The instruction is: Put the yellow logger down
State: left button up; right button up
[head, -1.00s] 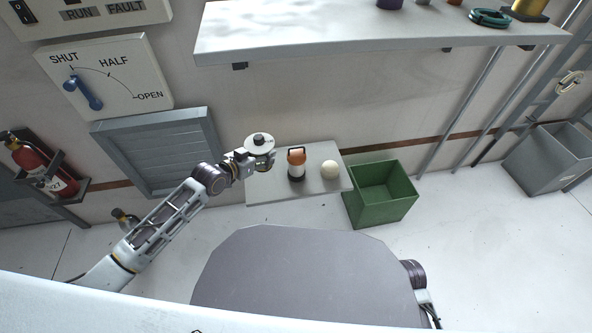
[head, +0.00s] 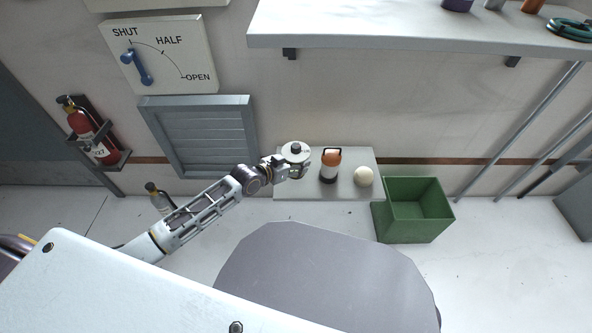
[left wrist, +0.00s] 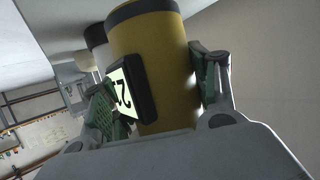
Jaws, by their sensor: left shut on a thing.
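The yellow logger (left wrist: 165,62) fills the middle of the left wrist view, a yellow cylinder with a dark band at one end and a dark-framed label marked 2. My left gripper (left wrist: 154,95) is shut on it, with green pads on both sides. In the head view my left gripper (head: 297,170) is at the left part of the low grey shelf (head: 345,191). The logger's pale round top with a dark knob (head: 296,150) shows there; its yellow side is hidden. I cannot tell whether its base touches the shelf. My right gripper is not in view.
A green bin (head: 413,210) stands on the floor beside the shelf. A larger shelf (head: 400,38) overhangs above. A louvred panel (head: 202,137) is behind left.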

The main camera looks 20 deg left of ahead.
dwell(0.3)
pick_arm(q)
jog(key=shift+f+b, duration=0.55)
jog(key=shift+f, duration=0.4)
jog(key=shift+f+b, duration=0.4)
jog(key=shift+f, duration=0.4)
jog(key=shift+f, duration=0.15)
jog(key=o, duration=1.3)
jog(key=shift+c, duration=0.2)
jog(key=shift+s, duration=0.1)
